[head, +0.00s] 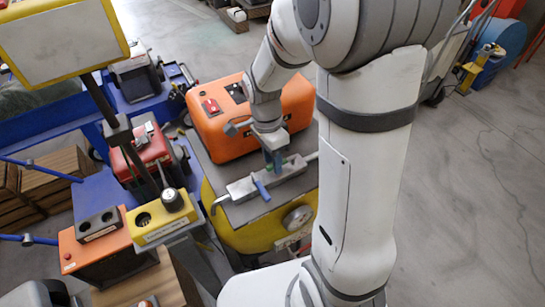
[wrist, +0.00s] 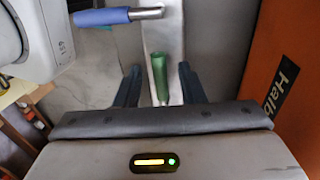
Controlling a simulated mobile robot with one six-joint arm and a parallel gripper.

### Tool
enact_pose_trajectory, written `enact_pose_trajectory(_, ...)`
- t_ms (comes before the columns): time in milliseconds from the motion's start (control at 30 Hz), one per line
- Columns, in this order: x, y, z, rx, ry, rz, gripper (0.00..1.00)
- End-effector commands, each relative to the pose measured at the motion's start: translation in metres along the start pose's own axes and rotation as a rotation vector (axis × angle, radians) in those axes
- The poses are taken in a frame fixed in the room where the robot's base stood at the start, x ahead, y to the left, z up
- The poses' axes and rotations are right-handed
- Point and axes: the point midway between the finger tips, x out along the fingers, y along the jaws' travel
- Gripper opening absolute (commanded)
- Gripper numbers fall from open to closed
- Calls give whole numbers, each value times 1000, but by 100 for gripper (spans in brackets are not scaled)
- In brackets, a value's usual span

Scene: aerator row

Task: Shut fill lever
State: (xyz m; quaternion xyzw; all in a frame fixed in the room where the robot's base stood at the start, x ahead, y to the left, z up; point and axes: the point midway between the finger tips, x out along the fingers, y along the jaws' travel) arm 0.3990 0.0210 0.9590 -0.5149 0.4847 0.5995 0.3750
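A grey metal valve block (head: 240,190) sits on top of a yellow machine; it also shows in the wrist view (wrist: 160,38). A blue-handled lever (wrist: 103,17) sticks out to the left from its metal arm; in the head view the blue handle (head: 261,188) is at the block's front. A green handle (wrist: 160,75) lies between my gripper's fingers. My gripper (wrist: 158,68) is open, with dark blue fingers on both sides of the green handle and visible gaps. In the head view my gripper (head: 273,160) points down at the block. I cannot read which lever is fill.
An orange housing (head: 225,138) stands close behind the block and at the right in the wrist view (wrist: 287,85). The yellow machine body (head: 245,238) has a round gauge. A yellow control box (head: 160,220) with a black knob is at left. Open floor (head: 470,200) lies at right.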

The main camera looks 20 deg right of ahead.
Motion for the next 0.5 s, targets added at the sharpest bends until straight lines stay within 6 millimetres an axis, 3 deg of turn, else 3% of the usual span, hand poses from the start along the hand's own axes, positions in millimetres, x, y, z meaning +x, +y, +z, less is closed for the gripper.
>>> enact_pose_trajectory(200, 0, 0, 0, 1, 0, 0, 34)
enact_pose_trajectory(500, 0, 0, 0, 1, 0, 0, 10)
